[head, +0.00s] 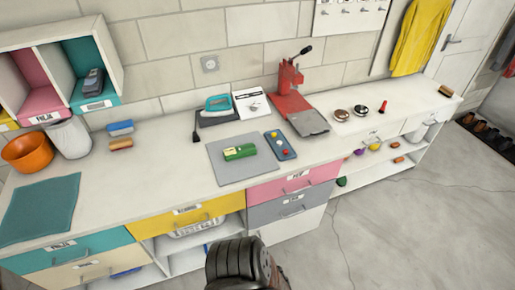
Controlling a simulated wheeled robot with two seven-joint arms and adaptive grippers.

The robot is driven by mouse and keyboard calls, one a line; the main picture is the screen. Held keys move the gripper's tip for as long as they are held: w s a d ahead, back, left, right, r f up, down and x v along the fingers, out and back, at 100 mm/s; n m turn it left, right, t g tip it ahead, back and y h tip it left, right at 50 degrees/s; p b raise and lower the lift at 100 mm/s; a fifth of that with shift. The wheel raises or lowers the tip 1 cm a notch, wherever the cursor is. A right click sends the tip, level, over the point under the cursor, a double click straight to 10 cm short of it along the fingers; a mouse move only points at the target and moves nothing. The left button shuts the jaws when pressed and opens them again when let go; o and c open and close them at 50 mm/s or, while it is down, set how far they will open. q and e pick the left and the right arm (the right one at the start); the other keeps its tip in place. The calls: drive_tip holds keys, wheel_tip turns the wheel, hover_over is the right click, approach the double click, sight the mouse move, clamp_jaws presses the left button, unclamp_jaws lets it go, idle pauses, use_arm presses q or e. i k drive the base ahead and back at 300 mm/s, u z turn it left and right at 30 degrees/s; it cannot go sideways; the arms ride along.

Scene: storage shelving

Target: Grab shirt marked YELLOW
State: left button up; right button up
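A yellow shirt-like garment (417,38) hangs on the wall at the upper right, beside a door. I see no readable mark on it. A yellow drawer (200,214) in the counter front carries a small white label, too blurred to read surely. No other shirt shows plainly, and the drawer's inside is hidden. A dark ribbed part of my own body stands at the bottom middle, in front of the counter. No fingertips of either gripper can be made out.
The long white counter (150,170) holds a grey mat (225,172), a red press (290,80), an orange bowl (27,151) and a teal cloth (42,207). Teal, pink and grey drawers (278,211) sit below. Shoes (485,132) stand at the far right. The grey floor at right is clear.

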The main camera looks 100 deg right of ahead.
sight(240, 151)
drive_tip(key=z, duration=2.85)
